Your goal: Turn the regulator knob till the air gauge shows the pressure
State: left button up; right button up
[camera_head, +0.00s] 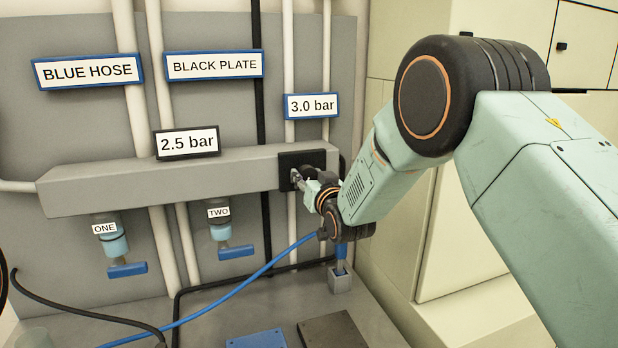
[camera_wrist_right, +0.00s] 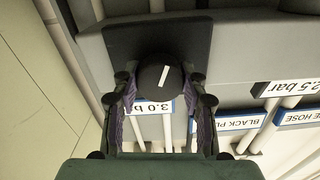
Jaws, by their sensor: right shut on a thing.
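My right gripper (camera_head: 303,182) reaches the black plate at the right end of the grey manifold beam (camera_head: 130,188). In the right wrist view its two fingers (camera_wrist_right: 160,95) are shut on the round black regulator knob (camera_wrist_right: 152,72), one on each side. The knob's white mark points up and slightly right in that view. In the head view my gripper hides the knob. A black-framed readout (camera_head: 187,142) on the beam shows 2.5 bar. A blue-framed sign (camera_head: 312,106) on the wall above the regulator says 3.0 bar. My left gripper is not in view.
Valves ONE (camera_head: 127,269) and TWO (camera_head: 236,252) with blue handles hang under the beam. A blue hose (camera_head: 235,287) and a black hose (camera_head: 85,314) cross the bench. A blue plate (camera_head: 257,339) and a dark plate (camera_head: 335,331) lie at the front. Cabinets stand at right.

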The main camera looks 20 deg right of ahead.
jog(key=shift+m+b, duration=0.45)
jog(key=shift+m, duration=0.35)
jog(key=shift+r+m+b, duration=0.15)
jog(key=shift+m+b, duration=0.2)
jog(key=shift+m, duration=0.55)
jog(key=o, duration=1.1)
jog(key=shift+o, duration=0.2)
jog(key=shift+s, duration=0.1)
jog(key=s, duration=1.2)
jog(key=shift+d, duration=0.25)
jog(key=shift+w, duration=0.15)
